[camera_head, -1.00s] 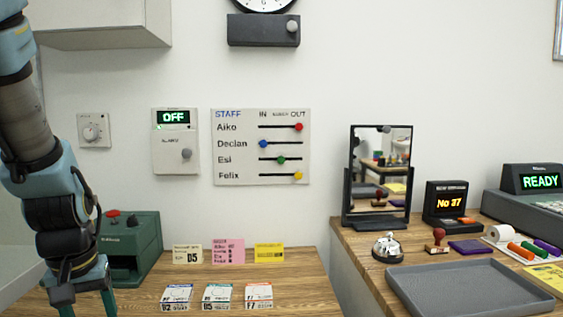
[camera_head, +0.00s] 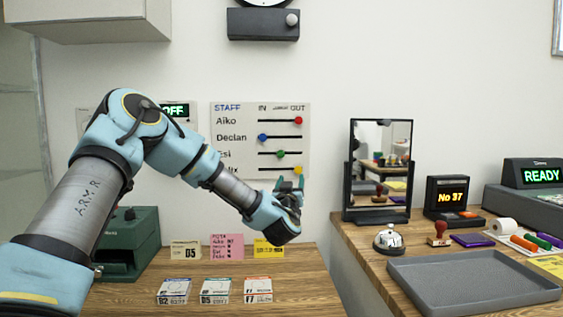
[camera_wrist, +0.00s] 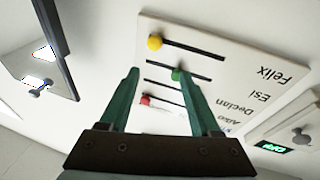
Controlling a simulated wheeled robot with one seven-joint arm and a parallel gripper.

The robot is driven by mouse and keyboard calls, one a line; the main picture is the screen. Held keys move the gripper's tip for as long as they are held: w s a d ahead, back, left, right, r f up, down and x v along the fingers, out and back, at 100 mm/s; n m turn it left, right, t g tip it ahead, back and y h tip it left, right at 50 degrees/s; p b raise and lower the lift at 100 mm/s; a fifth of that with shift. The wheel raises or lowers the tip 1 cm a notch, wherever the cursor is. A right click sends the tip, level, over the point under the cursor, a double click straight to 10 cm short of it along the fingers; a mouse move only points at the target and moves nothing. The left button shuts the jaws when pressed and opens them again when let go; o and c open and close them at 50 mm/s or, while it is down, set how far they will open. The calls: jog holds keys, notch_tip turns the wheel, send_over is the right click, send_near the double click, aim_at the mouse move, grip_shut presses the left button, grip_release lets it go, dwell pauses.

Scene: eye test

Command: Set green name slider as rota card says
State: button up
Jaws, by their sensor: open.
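The staff board (camera_head: 229,139) hangs on the wall, with columns from IN to OUT. Esi's green slider (camera_head: 281,154) stands around the middle of its slot; it also shows in the wrist view (camera_wrist: 177,74). My gripper (camera_head: 289,182) is open and empty at the board's lower right, fingers pointing up in the head view. In the wrist view the green slider appears close to the right fingertip; I cannot tell if they touch. A pink card (camera_head: 227,246) stands on the desk and seems to be headed ROTA; its lines are too small to read.
Red slider (camera_head: 298,120) is at the OUT end, blue slider (camera_head: 262,137) at the IN end, yellow slider (camera_head: 298,170) toward OUT, just above my gripper. A mirror (camera_head: 352,200) stands to the right. A cream card (camera_head: 185,250) and yellow card (camera_head: 268,249) flank the pink one.

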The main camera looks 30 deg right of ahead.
aim_at(281, 155)
jog(key=w+r+n+t+y+p, duration=0.1)
jog(key=w+r+n, duration=0.1)
jog(key=w, duration=0.1)
jog(key=w+d+r+n+t+y+p, duration=0.1)
jog(key=w+r+t+y, duration=0.1)
jog(key=w, duration=0.1)
jog(key=w+d+r+n+t+y, duration=0.1)
jog(key=w+r+n+y, duration=0.1)
jog(key=w, duration=0.2)
jog(key=shift+d+n+t+p, duration=0.15)
jog(key=shift+n+t+p, duration=0.15)
jog(key=shift+t+p, duration=0.1)
grip_shut()
dwell(0.4)
dwell(0.9)
